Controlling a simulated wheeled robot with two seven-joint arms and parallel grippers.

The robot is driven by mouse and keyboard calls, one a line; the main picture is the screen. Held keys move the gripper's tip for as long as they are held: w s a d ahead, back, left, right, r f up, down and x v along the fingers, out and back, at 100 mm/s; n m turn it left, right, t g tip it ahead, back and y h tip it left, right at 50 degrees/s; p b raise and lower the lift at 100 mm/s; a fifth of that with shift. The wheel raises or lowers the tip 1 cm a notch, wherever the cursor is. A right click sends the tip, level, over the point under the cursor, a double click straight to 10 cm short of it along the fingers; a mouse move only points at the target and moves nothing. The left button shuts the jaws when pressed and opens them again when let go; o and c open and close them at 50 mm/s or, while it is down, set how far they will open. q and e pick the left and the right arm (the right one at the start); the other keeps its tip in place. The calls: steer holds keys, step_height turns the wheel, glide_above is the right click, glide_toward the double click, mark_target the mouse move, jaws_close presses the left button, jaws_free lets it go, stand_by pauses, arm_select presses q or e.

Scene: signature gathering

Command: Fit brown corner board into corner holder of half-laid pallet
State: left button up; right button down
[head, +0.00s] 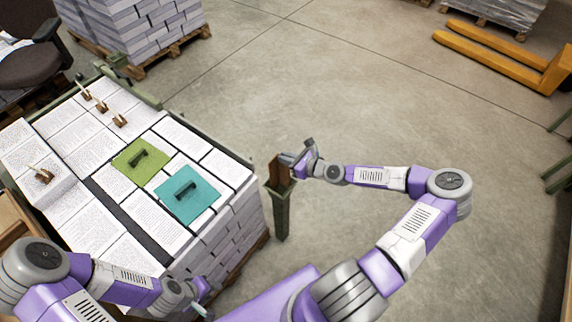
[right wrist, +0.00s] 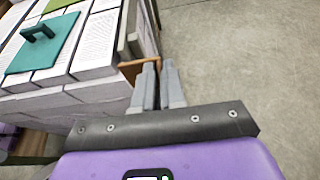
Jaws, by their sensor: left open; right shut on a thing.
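The brown corner board (head: 276,170) stands at the top of a green corner holder post (head: 282,215), by the right front corner of the half-laid pallet stack (head: 236,228). My right gripper (head: 291,159) is shut on the board from the right. In the right wrist view the board (right wrist: 130,69) shows as a brown edge beyond the grey fingers (right wrist: 157,88). Whether the board's lower end sits inside the holder is hard to tell. My left gripper (head: 199,300) is low beside the near side of the stack, empty and open, its fingers small in view.
A green plate (head: 135,170) and a teal plate (head: 205,202) with handles lie on the stack, with several small wooden-handled items (head: 102,106). Another loaded pallet (head: 140,30) stands behind. An orange pallet jack (head: 500,58) is far right. The floor between is clear.

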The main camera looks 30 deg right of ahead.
step_height(320, 180, down, 2)
steer(key=shift+f, duration=0.15)
steer(key=c, duration=1.2)
jaws_free()
steer(key=p+v, duration=0.2)
steer(key=v, duration=1)
steer(key=shift+p, duration=0.4)
